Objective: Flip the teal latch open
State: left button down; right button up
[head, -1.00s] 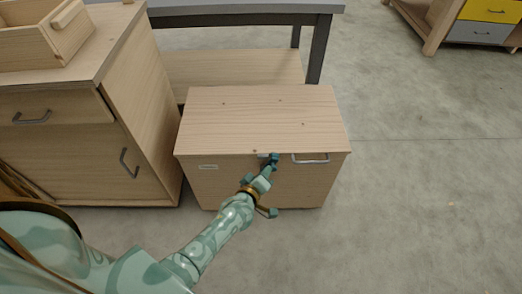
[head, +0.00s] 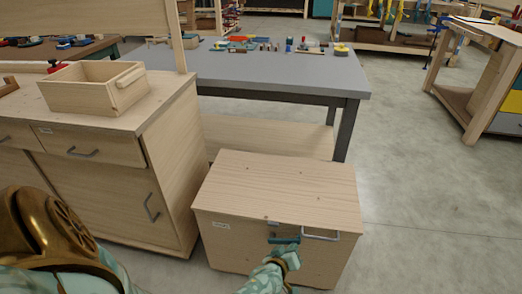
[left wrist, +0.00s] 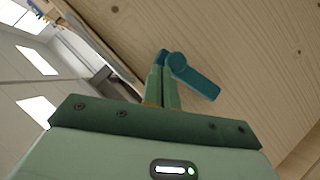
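The teal latch (head: 283,240) is on the front of a pale wooden chest (head: 280,185), just under the lid's front edge and left of a silver handle. In the left wrist view the latch (left wrist: 195,78) is a rounded arm slanting down to the right from its round end. My left gripper (head: 287,252) is at the latch, in front of the chest. In the left wrist view its two fingers (left wrist: 162,75) are together, with their tips at the latch's round end. Whether they touch it or pinch part of it is unclear. The chest lid is down. My right gripper is out of view.
A wooden cabinet (head: 170,190) with an open box (head: 95,88) on top stands close on the left. A grey-topped workbench (head: 270,70) with several small items is behind the chest. The floor (head: 430,220) to the right is clear.

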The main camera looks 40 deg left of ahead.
pick_arm(q)
jog(key=shift+w+d+f, duration=0.1)
jog(key=shift+d+f, duration=0.05)
jog(key=shift+f, duration=0.1)
jog(key=shift+d+f, duration=0.1)
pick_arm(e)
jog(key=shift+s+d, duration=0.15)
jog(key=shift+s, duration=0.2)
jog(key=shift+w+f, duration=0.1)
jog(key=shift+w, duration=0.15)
